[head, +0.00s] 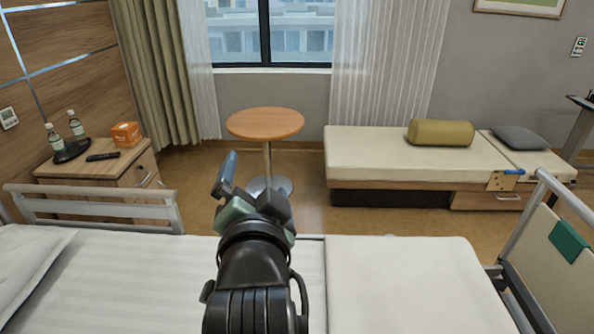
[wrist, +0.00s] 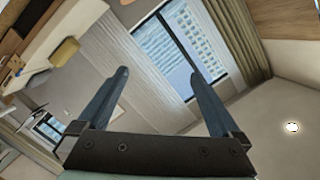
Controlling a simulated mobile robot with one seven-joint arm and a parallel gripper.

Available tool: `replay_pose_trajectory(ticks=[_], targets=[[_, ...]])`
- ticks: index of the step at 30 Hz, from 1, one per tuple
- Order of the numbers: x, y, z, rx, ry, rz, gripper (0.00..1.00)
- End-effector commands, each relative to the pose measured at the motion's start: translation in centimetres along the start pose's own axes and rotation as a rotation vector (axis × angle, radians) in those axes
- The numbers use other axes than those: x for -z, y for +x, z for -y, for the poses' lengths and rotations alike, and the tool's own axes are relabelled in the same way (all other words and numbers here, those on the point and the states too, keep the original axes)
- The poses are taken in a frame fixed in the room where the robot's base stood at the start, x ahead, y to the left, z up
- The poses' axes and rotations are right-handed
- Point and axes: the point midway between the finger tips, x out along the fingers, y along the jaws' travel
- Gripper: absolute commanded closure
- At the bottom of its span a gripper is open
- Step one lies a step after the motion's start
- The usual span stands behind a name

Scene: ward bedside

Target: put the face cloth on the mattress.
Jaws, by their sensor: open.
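The mattress (head: 400,285) of the near bed spans the bottom of the head view. Its left part has a striped white sheet and its right part is plain cream. A flat teal-green piece (head: 569,242) hangs on the bed's end board at the far right; it may be the face cloth, but I cannot tell for sure. My gripper (head: 226,172) is raised above the bed, pointing away towards the window, well left of the teal piece. In the wrist view its two fingers (wrist: 157,92) are spread with nothing between them.
A side rail (head: 95,209) runs along the bed's far left edge. Beyond the bed are a bedside cabinet (head: 100,170) with bottles, a round wooden table (head: 265,123) and a daybed (head: 375,155) with cushions. The bed top is mostly clear.

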Motion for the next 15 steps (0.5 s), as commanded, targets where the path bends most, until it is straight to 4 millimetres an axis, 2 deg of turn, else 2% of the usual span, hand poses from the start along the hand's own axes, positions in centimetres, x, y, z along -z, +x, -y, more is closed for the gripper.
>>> replay_pose_trajectory(ticks=[1, 3, 6, 10, 12, 15], targets=[[4.6, -1.7, 2.9, 0.083, -0.108, -0.131, 0.0], [9.8, -4.6, 6.3, 0.168, -0.263, -0.309, 0.0], [15.6, -9.6, 10.2, 0.237, -0.458, -0.552, 0.0], [19.9, -15.4, 13.4, 0.262, -0.636, -0.794, 0.0], [21.0, -17.4, 14.3, 0.262, -0.693, -0.875, 0.0], [21.7, -18.9, 14.9, 0.257, -0.734, -0.933, 0.0]])
